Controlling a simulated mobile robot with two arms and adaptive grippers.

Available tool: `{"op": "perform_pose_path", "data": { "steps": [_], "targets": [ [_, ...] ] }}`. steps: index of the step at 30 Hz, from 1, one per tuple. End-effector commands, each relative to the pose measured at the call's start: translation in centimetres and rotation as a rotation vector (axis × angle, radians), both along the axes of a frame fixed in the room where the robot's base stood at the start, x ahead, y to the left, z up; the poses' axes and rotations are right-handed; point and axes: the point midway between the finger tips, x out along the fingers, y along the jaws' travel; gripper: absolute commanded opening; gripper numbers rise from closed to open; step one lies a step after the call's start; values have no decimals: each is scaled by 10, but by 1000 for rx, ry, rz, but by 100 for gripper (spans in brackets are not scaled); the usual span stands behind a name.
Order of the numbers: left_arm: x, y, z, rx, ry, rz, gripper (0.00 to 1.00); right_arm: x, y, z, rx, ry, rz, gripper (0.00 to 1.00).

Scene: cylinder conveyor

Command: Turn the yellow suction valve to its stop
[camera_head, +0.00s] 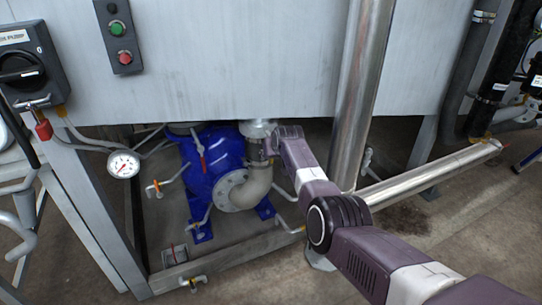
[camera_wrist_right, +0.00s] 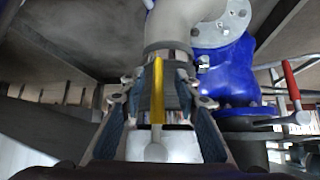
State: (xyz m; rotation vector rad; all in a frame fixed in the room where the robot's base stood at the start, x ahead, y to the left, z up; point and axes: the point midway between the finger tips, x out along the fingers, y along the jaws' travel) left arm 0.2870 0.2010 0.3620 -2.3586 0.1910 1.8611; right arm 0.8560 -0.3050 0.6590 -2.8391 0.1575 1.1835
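The yellow valve handle (camera_wrist_right: 158,88) shows in the right wrist view as a narrow upright bar in front of a dark grey valve body on a pipe. My right gripper (camera_wrist_right: 165,88) has one finger on each side of the handle, with visible gaps to it, so it is open. In the head view my right arm comes in from the lower right, and the gripper (camera_head: 262,148) is at the pipe above the beige elbow (camera_head: 252,188). It hides the yellow handle there. Whether either finger touches the valve body is unclear. My left gripper is out of view.
A blue pump (camera_head: 205,165) stands beside the elbow, with a red lever (camera_head: 199,146) close by. A steel pipe (camera_head: 360,90) runs down right of the gripper. A grey tank wall (camera_head: 230,60) hangs above. A pressure gauge (camera_head: 123,164) and a frame leg (camera_head: 95,240) are at left.

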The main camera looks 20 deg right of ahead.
Motion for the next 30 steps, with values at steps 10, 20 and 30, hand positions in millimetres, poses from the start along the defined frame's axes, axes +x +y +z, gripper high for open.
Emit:
{"op": "perform_pose_path", "data": {
  "steps": [10, 20, 30],
  "targets": [
    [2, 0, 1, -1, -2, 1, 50, -4, -1, 6, -3, -3, -1, 29],
    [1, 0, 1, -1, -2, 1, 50, -23, 2, 25, -3, -4, 1, 29],
    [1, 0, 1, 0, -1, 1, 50, -52, 5, 54, -2, -4, 0, 29]
  ]
}}
